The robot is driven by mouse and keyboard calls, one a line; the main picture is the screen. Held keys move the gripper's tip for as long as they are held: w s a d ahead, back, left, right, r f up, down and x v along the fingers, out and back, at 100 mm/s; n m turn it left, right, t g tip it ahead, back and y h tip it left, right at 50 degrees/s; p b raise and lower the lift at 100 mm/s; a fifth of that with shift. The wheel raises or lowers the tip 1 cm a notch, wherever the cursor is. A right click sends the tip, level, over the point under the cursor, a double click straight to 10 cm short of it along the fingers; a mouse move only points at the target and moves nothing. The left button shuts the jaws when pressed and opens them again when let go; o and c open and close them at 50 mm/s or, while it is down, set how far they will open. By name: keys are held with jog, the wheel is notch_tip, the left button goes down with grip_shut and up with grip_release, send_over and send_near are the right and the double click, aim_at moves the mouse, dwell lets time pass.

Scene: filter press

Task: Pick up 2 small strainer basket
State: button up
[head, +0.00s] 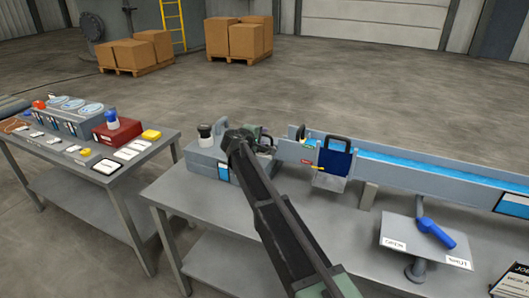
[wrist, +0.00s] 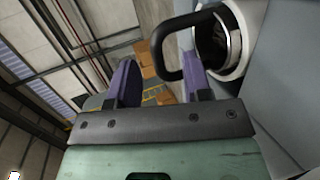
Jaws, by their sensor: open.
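In the wrist view, a black loop handle (wrist: 158,48) stands out from a round white-rimmed opening (wrist: 236,42) with a dark inside. I take the handle for that of a small strainer basket, whose body I cannot make out. My gripper (wrist: 157,72) is open, with two purple fingers and nothing held. The handle shows by the fingertips, closer to the right finger; I cannot tell whether they touch. In the head view, my gripper (head: 257,140) is over the grey housing (head: 205,158) on the bench, its fingers mostly hidden. A dark-topped white round piece (head: 205,132) stands on that housing.
A long trough with blue inside (head: 430,168) runs right; a blue plate with a dark handle (head: 335,158) stands at its left end. A sign stand with a blue lever (head: 435,232) is in front. The left table (head: 130,175) holds a red box (head: 117,132) and several small items.

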aim_at(264, 135)
jog(key=b+x, duration=0.1)
jog(key=x, duration=0.4)
jog(key=shift+a, duration=0.1)
jog(key=shift+r, duration=0.1)
jog(key=shift+c, duration=0.3)
grip_shut()
